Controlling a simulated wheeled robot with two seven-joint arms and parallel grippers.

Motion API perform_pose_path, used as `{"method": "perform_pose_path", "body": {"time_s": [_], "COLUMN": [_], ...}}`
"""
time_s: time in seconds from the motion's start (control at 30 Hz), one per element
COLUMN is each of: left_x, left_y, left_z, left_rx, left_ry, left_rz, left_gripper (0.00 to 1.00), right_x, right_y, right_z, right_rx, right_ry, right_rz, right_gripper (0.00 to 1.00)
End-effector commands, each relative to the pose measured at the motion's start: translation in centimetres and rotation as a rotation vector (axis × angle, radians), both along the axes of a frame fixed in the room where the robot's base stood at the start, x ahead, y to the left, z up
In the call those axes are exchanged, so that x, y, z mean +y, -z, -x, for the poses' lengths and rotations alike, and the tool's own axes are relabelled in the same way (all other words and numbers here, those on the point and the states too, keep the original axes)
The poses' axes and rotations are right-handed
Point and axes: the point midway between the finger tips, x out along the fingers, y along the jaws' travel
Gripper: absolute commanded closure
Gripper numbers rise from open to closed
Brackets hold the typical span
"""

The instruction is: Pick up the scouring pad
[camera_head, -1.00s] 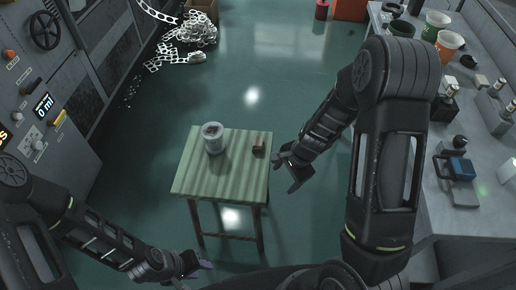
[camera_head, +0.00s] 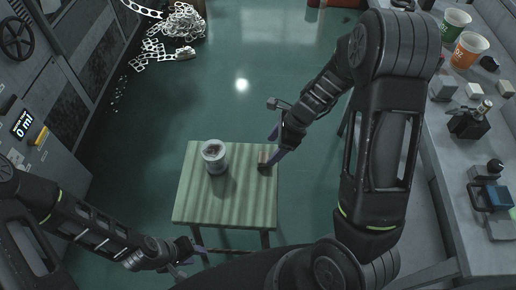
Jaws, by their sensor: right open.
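A small brown block (camera_head: 264,156), which appears to be the scouring pad, lies on the right edge of the small green striped table (camera_head: 205,205). A grey cup (camera_head: 213,158) with dark contents stands upright on the same table, left of the pad. My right gripper (camera_head: 274,146) is open at the table's right edge, its fingers close beside the pad and partly covering it. I cannot tell whether they touch it. My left gripper (camera_head: 192,256) is low, near the table's front edge, away from the pad. Its jaw state is unclear.
A control cabinet (camera_head: 50,120) stands left. Scrap strips (camera_head: 180,22) lie on the floor behind. Open floor surrounds the table.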

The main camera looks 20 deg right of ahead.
Motion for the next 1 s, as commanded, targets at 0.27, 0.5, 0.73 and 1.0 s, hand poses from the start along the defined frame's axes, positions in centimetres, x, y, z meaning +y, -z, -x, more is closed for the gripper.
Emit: {"method": "perform_pose_path", "body": {"time_s": [0.27,0.5,0.73,1.0], "left_x": [0.0,0.0,0.0,0.0], "left_y": [0.0,0.7,0.8,1.1], "left_z": [0.1,0.1,0.1,0.1], "left_rx": [0.002,0.001,0.001,0.001], "left_ry": [0.001,0.0,0.0,0.0], "left_rz": [0.0,0.0,0.0,0.0], "left_gripper": [0.64,0.64,0.64,0.64], "right_x": [0.0,0.6,0.8,1.1], "right_y": [0.0,2.0,2.4,3.4], "right_z": [0.0,-0.3,-0.5,-0.7], "right_rx": [0.0,0.001,-0.001,0.002], "right_ry": [-0.001,-0.001,-0.001,-0.002], "right_rz": [0.001,0.002,0.001,0.001], "right_gripper": [0.29,0.29,0.29,0.29]}}
